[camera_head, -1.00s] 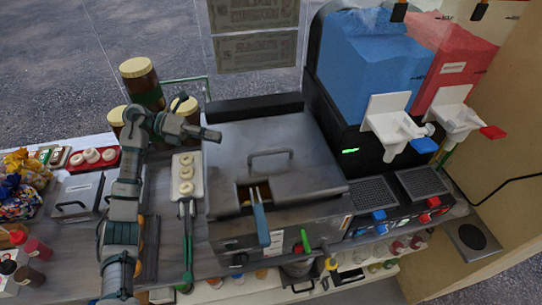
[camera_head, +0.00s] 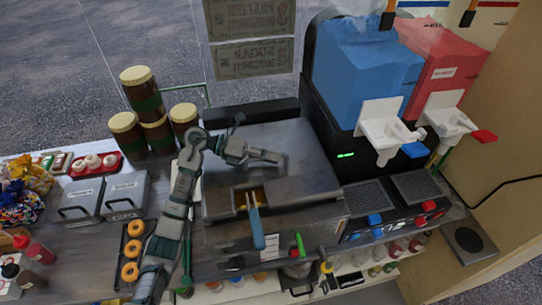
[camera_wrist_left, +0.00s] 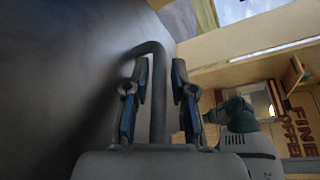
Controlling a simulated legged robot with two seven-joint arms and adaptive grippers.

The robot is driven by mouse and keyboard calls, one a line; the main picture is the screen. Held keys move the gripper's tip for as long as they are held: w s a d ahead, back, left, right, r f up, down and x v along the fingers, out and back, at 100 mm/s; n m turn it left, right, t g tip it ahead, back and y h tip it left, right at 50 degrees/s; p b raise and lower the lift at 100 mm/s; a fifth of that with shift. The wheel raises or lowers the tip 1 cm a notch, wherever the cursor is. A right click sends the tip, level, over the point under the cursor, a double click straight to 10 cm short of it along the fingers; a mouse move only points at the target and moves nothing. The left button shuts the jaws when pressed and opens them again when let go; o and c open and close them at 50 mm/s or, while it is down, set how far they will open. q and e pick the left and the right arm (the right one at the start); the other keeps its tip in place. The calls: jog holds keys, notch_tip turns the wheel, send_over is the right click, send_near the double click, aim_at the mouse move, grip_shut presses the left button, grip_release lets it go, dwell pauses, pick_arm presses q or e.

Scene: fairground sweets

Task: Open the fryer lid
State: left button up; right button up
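The fryer lid (camera_head: 305,178) is a flat grey metal cover, lying closed on the fryer (camera_head: 280,245). My left gripper (camera_head: 272,158) is at the lid's handle, which it largely hides in the head view. In the left wrist view, the handle (camera_wrist_left: 158,90) is a bent grey bar running between the two fingers of my left gripper (camera_wrist_left: 160,75). The fingers are apart, one on each side of the bar, with gaps showing. A blue-handled basket (camera_head: 256,225) sits in the notch at the lid's front. My right gripper is not seen.
Blue (camera_head: 365,70) and red (camera_head: 440,70) slush machines stand right of the fryer. Brown jars (camera_head: 143,92) with cream lids stand behind left. A tray of orange rings (camera_head: 131,250) lies left of my left forearm. Hanging signs (camera_head: 250,58) are behind the fryer.

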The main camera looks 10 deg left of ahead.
pick_arm(q)
jog(key=shift+d, duration=0.15)
jog(key=shift+a+f, duration=0.1)
jog(key=shift+a, duration=0.85)
jog(key=shift+c, duration=0.3)
jog(key=shift+a, duration=0.2)
jog(key=c, duration=0.4)
grip_shut()
jog(key=shift+s+d, duration=0.1)
jog(key=shift+d, duration=0.2)
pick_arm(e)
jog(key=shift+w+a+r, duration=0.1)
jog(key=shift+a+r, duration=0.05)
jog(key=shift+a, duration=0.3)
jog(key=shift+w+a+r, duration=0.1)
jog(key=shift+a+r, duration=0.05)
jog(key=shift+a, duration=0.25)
